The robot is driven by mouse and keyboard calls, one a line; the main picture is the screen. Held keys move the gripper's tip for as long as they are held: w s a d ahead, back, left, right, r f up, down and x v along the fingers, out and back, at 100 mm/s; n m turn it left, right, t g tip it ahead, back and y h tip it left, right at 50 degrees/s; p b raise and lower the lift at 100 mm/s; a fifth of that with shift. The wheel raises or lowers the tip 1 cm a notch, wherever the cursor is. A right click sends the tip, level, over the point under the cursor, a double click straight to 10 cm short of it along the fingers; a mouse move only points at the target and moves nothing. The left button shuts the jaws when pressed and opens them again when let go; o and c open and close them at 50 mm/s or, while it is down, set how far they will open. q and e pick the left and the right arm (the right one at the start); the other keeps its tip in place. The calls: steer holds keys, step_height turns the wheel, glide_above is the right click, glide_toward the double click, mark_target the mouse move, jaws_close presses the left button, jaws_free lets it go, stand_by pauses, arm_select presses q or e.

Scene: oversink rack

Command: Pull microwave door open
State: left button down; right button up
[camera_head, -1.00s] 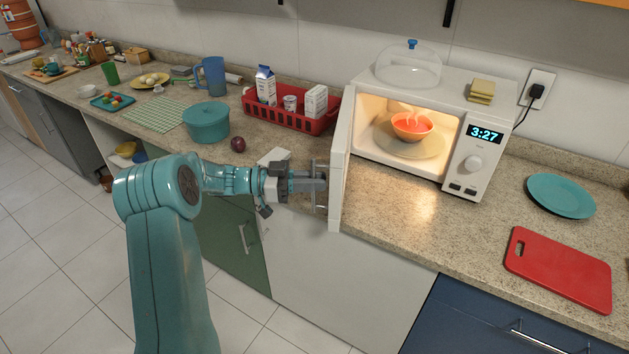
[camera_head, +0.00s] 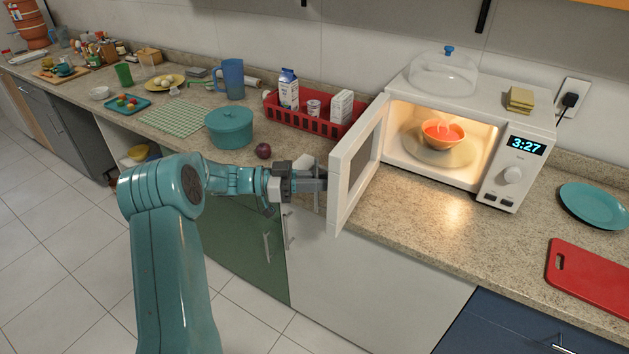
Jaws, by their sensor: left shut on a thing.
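The white microwave (camera_head: 530,110) stands on the counter at the right, lit inside. Its door (camera_head: 355,165) is swung well open on its left-hand hinge, and the inner face with its dark window shows. My left gripper (camera_head: 318,181) is at the outer side of the door near its free edge, shut on the door handle. Inside, a steaming red-orange bowl (camera_head: 441,133) sits on the round turntable (camera_head: 423,152). My right gripper is not in view.
A glass dome (camera_head: 444,75) and yellow sponges (camera_head: 519,99) are on the microwave. A red basket (camera_head: 300,120) with cartons stands behind the door. A teal pot (camera_head: 229,128) and plum (camera_head: 263,151) lie left. A teal plate (camera_head: 597,206) and red board (camera_head: 590,279) lie right.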

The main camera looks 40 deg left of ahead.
arm_select(q)
steer(key=shift+a+r, duration=0.15)
steer(key=shift+a, duration=0.1)
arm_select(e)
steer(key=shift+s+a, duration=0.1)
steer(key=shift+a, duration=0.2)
arm_select(q)
steer(key=c, duration=1.3)
jaws_free()
steer(key=shift+w, duration=0.1)
steer(key=shift+c, duration=0.2)
steer(key=shift+d, duration=0.1)
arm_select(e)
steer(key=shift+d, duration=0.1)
arm_select(q)
steer(key=b+v, duration=0.2)
steer(key=v, duration=1.4)
steer(key=shift+b, duration=0.3)
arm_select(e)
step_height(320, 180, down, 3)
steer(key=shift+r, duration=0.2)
